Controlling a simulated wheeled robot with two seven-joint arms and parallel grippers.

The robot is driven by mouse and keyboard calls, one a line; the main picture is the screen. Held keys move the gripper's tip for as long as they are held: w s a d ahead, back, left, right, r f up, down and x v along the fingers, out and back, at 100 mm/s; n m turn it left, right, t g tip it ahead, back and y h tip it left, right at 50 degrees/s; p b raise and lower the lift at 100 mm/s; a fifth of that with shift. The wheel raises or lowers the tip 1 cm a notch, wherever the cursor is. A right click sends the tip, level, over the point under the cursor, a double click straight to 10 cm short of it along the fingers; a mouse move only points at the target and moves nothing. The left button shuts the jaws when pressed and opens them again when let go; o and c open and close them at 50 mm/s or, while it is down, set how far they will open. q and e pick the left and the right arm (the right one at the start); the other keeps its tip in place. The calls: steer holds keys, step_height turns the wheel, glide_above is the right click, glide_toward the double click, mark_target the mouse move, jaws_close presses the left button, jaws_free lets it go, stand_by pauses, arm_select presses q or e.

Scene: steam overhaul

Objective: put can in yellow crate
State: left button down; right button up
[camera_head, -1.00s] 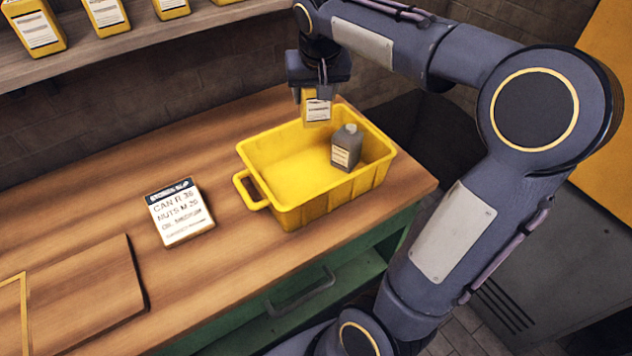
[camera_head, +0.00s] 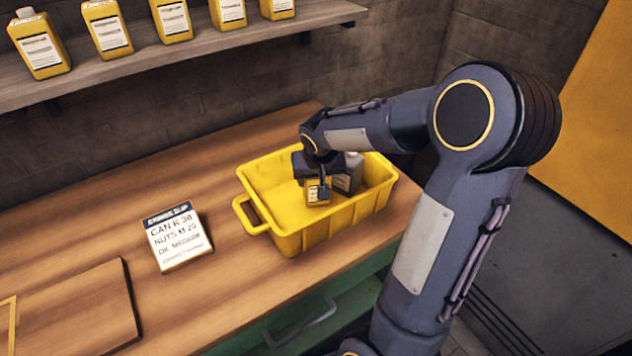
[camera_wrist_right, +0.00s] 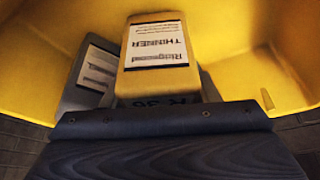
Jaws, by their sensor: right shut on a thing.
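The yellow crate (camera_head: 318,234) stands on the wooden bench. My right gripper (camera_head: 318,184) is down inside the crate, shut on a yellow can (camera_head: 317,196) with a white label. In the right wrist view the can (camera_wrist_right: 158,85) shows its "Thinner" label, with yellow crate walls (camera_wrist_right: 240,30) around it. I cannot tell whether the can touches the crate floor. A grey bottle (camera_head: 353,176) stands in the crate just right of the can, partly hidden by my gripper. My left gripper is not in view.
Several yellow cans (camera_head: 108,30) line the shelf (camera_head: 170,62) above. A wooden board (camera_head: 75,310) lies at the front left. The bench between slip and crate is clear.

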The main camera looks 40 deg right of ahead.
steer(key=shift+f, duration=0.75)
steer(key=shift+f, duration=0.2)
steer(key=o, duration=0.9)
steer(key=shift+r, duration=0.1)
steer(key=shift+s+r, duration=0.1)
steer(key=shift+r, duration=0.4)
steer(key=v, duration=1)
steer(key=s+a+n+y, duration=0.1)
steer(key=s+a+y, duration=0.1)
steer(key=s+a, duration=0.3)
steer(key=s+a+f+n+t+y, duration=0.1)
steer(key=s+a+y, duration=0.1)
steer(key=s+a, duration=0.3)
steer(key=s+a+f+n+y, duration=0.1)
steer(key=s+a+n+y, duration=0.1)
steer(key=s+a, duration=0.3)
steer(key=shift+s+a+f+t, duration=0.1)
steer(key=shift+s+a+t, duration=0.1)
steer(key=shift+s, duration=0.4)
steer(key=shift+s+a+f+t, duration=0.1)
steer(key=shift+s+t, duration=0.1)
steer(key=shift+s, duration=0.4)
